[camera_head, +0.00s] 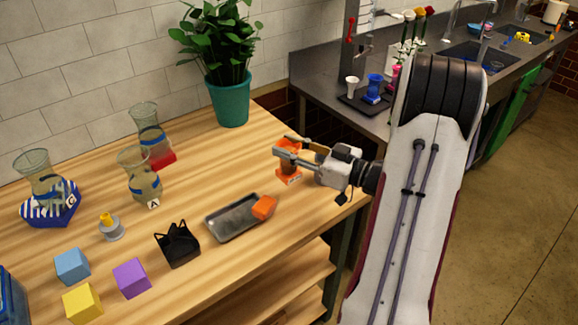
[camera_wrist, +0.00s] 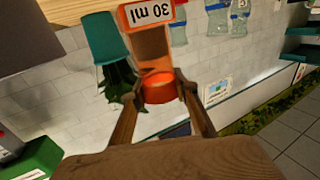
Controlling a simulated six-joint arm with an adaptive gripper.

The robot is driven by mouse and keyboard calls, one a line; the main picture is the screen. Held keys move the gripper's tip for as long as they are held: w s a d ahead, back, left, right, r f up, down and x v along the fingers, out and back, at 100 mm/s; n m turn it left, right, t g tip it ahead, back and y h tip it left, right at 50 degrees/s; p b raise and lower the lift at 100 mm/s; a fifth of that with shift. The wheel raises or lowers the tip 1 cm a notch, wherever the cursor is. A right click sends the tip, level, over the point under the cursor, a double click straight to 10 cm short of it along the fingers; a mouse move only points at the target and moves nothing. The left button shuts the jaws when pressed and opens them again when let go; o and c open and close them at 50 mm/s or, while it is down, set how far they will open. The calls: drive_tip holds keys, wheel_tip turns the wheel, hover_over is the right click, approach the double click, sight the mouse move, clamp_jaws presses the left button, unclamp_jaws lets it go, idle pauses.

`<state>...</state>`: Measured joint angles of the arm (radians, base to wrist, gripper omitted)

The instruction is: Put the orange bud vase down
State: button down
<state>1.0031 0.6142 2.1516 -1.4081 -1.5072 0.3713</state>
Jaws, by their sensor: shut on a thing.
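The orange bud vase (camera_head: 289,178) is between the fingers of my gripper (camera_head: 286,152), over the right part of the wooden table (camera_head: 240,170). In the wrist view the orange vase (camera_wrist: 152,45) shows a white "30 ml" label on its wide end, and the fingers of my gripper (camera_wrist: 160,88) close on its narrower round part. In the head view it looks upright, with its base low, at or just above the tabletop; I cannot tell whether it touches.
A teal potted plant (camera_head: 233,98) stands behind. A black holder (camera_head: 178,244), coloured cubes and glass vases (camera_head: 140,180) stand further left. The wood around the orange vase is clear; the table's edge is close.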

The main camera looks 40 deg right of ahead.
sight(296, 168)
drive_tip(key=shift+f, duration=0.9)
drive_tip(key=shift+f, duration=0.1)
drive_tip(key=shift+f, duration=1.8)
drive_tip(key=shift+f, duration=0.15)
drive_tip(key=c, duration=1.6)
unclamp_jaws()
drive_tip(key=shift+o, duration=0.2)
drive_tip(key=v, duration=1.2)
